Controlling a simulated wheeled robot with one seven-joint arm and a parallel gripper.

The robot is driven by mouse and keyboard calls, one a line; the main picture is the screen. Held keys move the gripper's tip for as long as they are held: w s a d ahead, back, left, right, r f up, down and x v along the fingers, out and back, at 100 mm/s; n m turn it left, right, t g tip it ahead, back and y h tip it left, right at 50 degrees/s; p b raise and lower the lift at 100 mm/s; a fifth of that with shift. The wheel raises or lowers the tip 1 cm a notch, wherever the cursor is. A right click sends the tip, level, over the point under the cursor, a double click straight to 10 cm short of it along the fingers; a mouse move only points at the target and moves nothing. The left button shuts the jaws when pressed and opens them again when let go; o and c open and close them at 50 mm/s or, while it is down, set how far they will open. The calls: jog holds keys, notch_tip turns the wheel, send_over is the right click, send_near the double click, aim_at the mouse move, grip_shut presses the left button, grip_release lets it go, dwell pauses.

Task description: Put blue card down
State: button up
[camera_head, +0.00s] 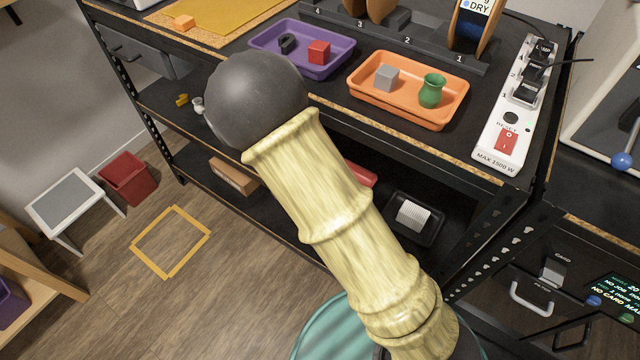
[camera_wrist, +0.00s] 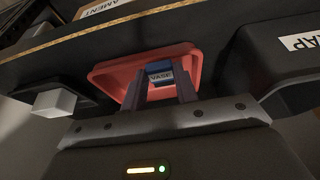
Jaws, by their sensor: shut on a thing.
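In the wrist view my gripper (camera_wrist: 160,88) is shut on a blue card (camera_wrist: 160,67), which has a pale band reading "VASE". The card is held upright between the two dark fingertips, in front of or over a red tray (camera_wrist: 113,72). I cannot tell whether the card touches the tray. In the head view my arm hides the gripper and card. A piece of red (camera_head: 360,174) shows beside my arm on the shelf under the bench.
A black tray with a pale block (camera_wrist: 55,102) is left of the red tray in the wrist view. A black bin with a white label (camera_wrist: 302,42) is at right. The bench edge runs above. In the head view, purple (camera_head: 262,37) and orange (camera_head: 447,117) trays stand on top.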

jog(key=shift+w+d, duration=0.45)
jog(key=shift+w, duration=0.3)
jog(key=shift+f+b, duration=0.65)
jog(key=shift+f, duration=1.05)
jog(key=shift+f, duration=0.2)
jog(key=o, duration=0.9)
jog(key=shift+r, duration=0.1)
jog(key=p+v, duration=0.3)
jog(key=v, duration=0.9)
jog(key=shift+p, duration=0.35)
